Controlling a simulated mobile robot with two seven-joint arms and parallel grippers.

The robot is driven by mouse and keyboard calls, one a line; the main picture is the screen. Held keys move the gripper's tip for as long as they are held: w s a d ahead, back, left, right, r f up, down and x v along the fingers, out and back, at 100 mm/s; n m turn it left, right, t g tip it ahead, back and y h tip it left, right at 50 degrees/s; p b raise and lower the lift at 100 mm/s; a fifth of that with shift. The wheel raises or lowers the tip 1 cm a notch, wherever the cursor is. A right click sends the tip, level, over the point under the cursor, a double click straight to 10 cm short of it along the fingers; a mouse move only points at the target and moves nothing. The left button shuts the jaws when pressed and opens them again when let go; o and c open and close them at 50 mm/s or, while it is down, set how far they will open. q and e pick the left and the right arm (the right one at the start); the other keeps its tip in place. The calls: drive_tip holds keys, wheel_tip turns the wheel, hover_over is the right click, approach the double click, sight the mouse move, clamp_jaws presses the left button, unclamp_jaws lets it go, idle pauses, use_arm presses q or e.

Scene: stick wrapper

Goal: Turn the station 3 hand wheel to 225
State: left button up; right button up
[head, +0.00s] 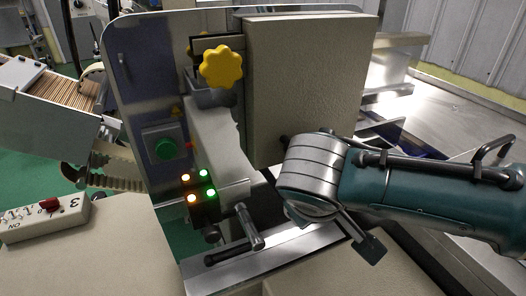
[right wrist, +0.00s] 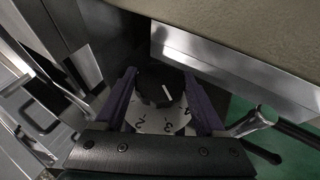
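A dark round knob (right wrist: 158,84) with a short white line sits over a pale dial (right wrist: 150,118) in the right wrist view. The dial's readable marks look like 2, 3 and 4, and the white line slants toward the lower right. My right gripper (right wrist: 160,72) has its two purple fingers apart, one on each side of the knob; whether they touch it cannot be told. In the head view my right arm's silver wrist hides the fingers and the knob. My left gripper is not in view. No 225 reading is visible.
A yellow lobed knob (head: 221,66) and a beige cover (head: 305,85) stand above. A green button (head: 166,149), lit lamps (head: 198,188) and a silver lever handle (head: 250,227) are left of my wrist. A switch box marked 3 (head: 45,216) sits at the left.

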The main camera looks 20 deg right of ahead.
drive_tip(key=o, duration=0.4)
